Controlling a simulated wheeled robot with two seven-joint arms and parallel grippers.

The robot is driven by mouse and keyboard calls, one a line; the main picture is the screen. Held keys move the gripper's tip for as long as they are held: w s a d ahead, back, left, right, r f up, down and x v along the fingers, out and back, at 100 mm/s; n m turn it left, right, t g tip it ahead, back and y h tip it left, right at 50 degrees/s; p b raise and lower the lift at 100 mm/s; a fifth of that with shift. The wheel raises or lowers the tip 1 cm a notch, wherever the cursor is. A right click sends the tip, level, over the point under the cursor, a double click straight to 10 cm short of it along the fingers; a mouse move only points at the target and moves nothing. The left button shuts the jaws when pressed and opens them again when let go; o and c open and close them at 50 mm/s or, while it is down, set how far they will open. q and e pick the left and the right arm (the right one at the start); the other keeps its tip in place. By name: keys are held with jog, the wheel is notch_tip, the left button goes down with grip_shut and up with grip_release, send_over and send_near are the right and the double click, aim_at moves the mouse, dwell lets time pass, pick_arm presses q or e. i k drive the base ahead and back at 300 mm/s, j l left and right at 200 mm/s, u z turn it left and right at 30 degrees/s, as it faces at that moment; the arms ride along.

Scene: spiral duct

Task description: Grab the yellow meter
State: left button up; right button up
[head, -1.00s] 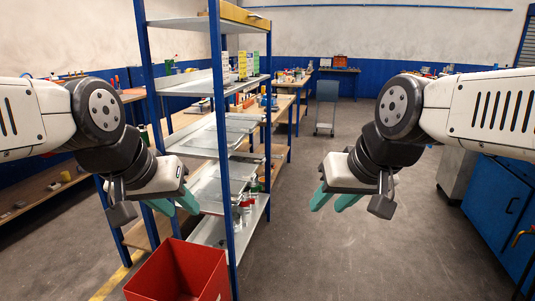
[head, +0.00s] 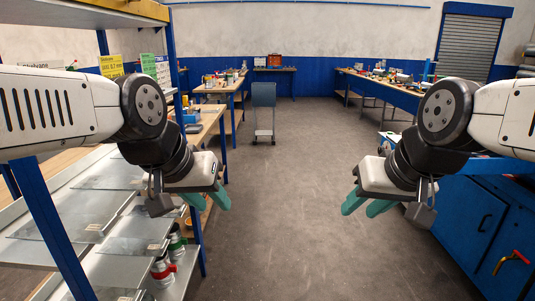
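I cannot make out a yellow meter in the head view. My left gripper (head: 208,200) hangs in front of the shelf rack at left, its teal fingers apart and empty. My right gripper (head: 367,204) is over the open floor at right, near the blue cabinet, its teal fingers also apart and empty. Neither gripper touches anything.
A blue-framed shelf rack (head: 55,226) with metal sheets and cans stands close at left. A blue cabinet (head: 478,222) stands at right. Cluttered workbenches line both sides. A grey trolley (head: 263,108) stands ahead. The middle floor (head: 278,225) is clear.

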aim_at(185, 98)
jog(key=i, duration=2.1)
jog(key=i+l+u, duration=0.1)
jog(key=i+u, duration=0.25)
jog(key=i, duration=0.25)
jog(key=i+l+u, duration=0.4)
jog(key=i, duration=0.2)
jog(key=i+l+u, duration=0.35)
jog(key=i, duration=0.2)
jog(key=i+l+u, duration=0.55)
jog(key=l, duration=0.25)
jog(key=i+l+u, duration=0.15)
jog(key=u, duration=0.9)
jog(key=i+l+u, duration=0.15)
jog(key=l+u, duration=0.25)
jog(key=l, duration=0.25)
jog(key=l+u, duration=0.35)
jog(key=l, duration=0.25)
jog(key=l+u, duration=0.4)
jog(key=l, duration=0.9)
jog(key=k+l, duration=0.1)
jog(key=l, duration=0.55)
jog(key=k+l+u, duration=0.1)
jog(key=l, duration=1.1)
jog(key=k+l+u, duration=0.05)
